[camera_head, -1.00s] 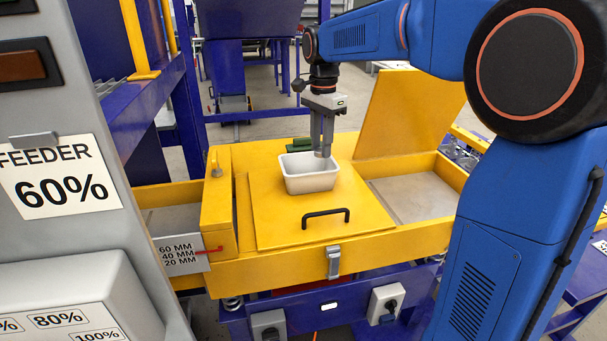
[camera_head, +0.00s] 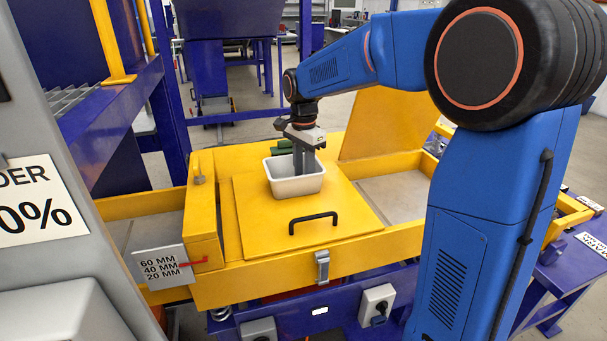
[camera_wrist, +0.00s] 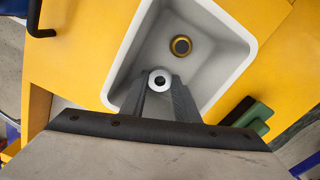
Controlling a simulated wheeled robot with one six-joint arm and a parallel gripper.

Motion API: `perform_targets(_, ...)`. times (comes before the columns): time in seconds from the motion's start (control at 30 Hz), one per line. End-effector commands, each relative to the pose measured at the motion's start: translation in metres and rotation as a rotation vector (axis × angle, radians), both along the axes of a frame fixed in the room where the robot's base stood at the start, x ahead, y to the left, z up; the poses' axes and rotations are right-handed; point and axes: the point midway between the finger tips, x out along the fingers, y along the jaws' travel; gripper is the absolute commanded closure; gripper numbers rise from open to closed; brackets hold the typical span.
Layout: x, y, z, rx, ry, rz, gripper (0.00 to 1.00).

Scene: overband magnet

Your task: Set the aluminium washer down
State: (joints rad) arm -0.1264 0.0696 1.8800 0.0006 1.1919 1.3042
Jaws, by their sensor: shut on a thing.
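My gripper (camera_head: 304,168) points down into a white tray (camera_head: 297,188) on the yellow lid. In the wrist view, my fingers (camera_wrist: 159,86) are shut on the aluminium washer (camera_wrist: 160,74), a silvery ring with a dark hole, at their tips. It is inside the tray's outline, near one wall; whether it touches the floor I cannot tell. A yellow-brown ring (camera_wrist: 181,46) with a dark centre lies on the tray floor, apart from the washer. The head view does not show the washer clearly.
The yellow lid (camera_head: 262,225) has a black handle (camera_head: 313,222) in front of the tray. A green object (camera_head: 283,147) lies just behind the tray. A raised yellow flap (camera_head: 385,125) stands at the back right. A panel with a 60 MM sign (camera_head: 160,267) is at the left.

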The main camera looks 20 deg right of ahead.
Motion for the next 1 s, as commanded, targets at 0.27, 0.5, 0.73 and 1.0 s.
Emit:
perform_targets(0.27,0.0,0.0,-0.004,0.0,-0.001,0.0,0.93)
perform_targets(0.5,0.0,0.0,-0.007,0.0,-0.001,0.0,0.53)
perform_targets(0.73,0.0,0.0,-0.007,0.0,-0.001,0.0,0.53)
perform_targets(1.0,0.001,0.0,0.009,0.0,-0.002,0.0,0.53)
